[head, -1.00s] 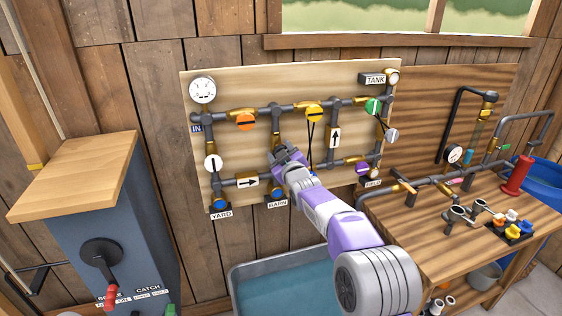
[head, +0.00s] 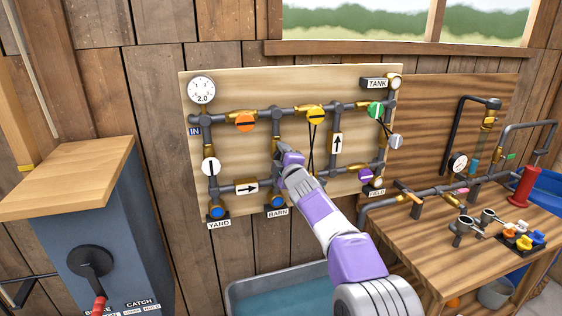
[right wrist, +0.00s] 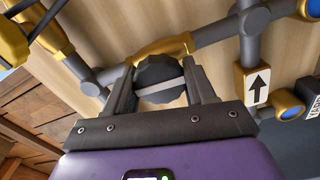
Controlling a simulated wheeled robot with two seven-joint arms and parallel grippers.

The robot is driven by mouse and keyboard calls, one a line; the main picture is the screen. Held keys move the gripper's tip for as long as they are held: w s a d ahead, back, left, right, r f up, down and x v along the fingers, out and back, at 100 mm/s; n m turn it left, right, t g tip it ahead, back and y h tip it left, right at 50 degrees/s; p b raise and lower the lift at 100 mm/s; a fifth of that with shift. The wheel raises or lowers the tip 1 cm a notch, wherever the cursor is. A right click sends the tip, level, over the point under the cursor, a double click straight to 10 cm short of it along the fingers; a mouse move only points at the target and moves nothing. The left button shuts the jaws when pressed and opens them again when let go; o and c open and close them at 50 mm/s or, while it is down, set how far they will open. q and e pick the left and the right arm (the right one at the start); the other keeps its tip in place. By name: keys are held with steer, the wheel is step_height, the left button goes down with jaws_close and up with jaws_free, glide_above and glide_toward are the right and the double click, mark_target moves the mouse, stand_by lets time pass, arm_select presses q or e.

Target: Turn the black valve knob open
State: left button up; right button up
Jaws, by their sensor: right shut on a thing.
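In the right wrist view the black valve knob (right wrist: 158,72) is round with a ridged rim and a pale stripe across its face. It sits in front of a brass fitting (right wrist: 165,46) on a grey pipe. My right gripper (right wrist: 163,88) has one finger on each side of the knob and is shut on it. In the head view my right gripper (head: 288,156) is at the pipe board above the BARN label (head: 277,212), and it hides the knob there. My left gripper is not in view.
The pipe board (head: 230,88) also carries an orange knob (head: 246,122), a yellow knob (head: 316,116), a green knob (head: 375,110) and a white knob (head: 210,166). A pressure gauge (head: 201,90) is at upper left. A workbench (head: 430,255) stands right, a blue-grey cabinet (head: 100,240) left.

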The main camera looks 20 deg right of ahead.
steer(key=shift+a+r+n, duration=0.1)
steer(key=shift+n, duration=0.3)
steer(key=o, duration=1)
steer(key=shift+s, duration=0.1)
steer(key=shift+s+b, duration=0.3)
steer(key=shift+b, duration=0.15)
steer(key=s+b, duration=0.3)
steer(key=s, duration=0.3)
steer(key=shift+s, duration=0.4)
